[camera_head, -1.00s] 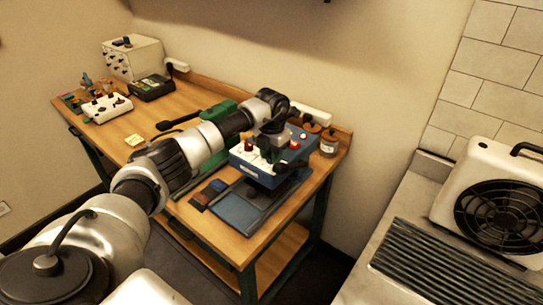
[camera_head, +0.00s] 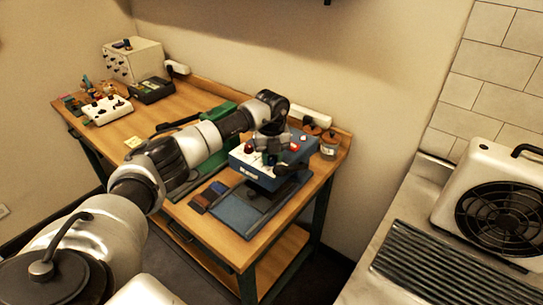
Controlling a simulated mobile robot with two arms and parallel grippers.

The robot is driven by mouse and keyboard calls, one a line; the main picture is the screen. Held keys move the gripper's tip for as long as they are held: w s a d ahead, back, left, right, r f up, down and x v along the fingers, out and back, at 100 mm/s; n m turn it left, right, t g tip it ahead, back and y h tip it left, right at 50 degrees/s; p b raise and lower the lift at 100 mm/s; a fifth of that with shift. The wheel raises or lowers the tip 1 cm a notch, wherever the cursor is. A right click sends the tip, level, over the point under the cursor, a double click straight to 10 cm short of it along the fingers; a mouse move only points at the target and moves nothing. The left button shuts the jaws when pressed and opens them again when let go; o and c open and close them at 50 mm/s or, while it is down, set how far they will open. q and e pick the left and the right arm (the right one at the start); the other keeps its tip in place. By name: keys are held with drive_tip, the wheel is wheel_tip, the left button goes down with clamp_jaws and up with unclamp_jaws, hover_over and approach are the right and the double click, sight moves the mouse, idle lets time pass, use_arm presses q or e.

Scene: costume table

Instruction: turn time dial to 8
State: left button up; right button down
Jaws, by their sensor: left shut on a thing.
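A blue machine with a light control panel (camera_head: 246,157) stands on the wooden table, with a red knob (camera_head: 293,146) on its top and other small controls on its front. My left gripper (camera_head: 271,158) is at the front of this panel, pointing down, shut on a small control that it mostly hides. I take this to be the time dial, but its marks and setting are too small to read. My right gripper is not in view.
A blue-grey plate (camera_head: 236,212) lies in front of the machine. A glass jar (camera_head: 329,146) stands close at its right. A green tool (camera_head: 217,112), a white control box (camera_head: 107,109) and a large white box (camera_head: 135,60) are further left. A fan unit (camera_head: 498,205) is at the right.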

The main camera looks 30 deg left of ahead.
sight(272, 157)
use_arm(q)
drive_tip(key=shift+r+n, duration=0.1)
drive_tip(key=shift+n, duration=0.6)
drive_tip(key=o, duration=0.9)
drive_tip(key=shift+r+b, duration=1.65)
drive_tip(key=shift+r, duration=3.7)
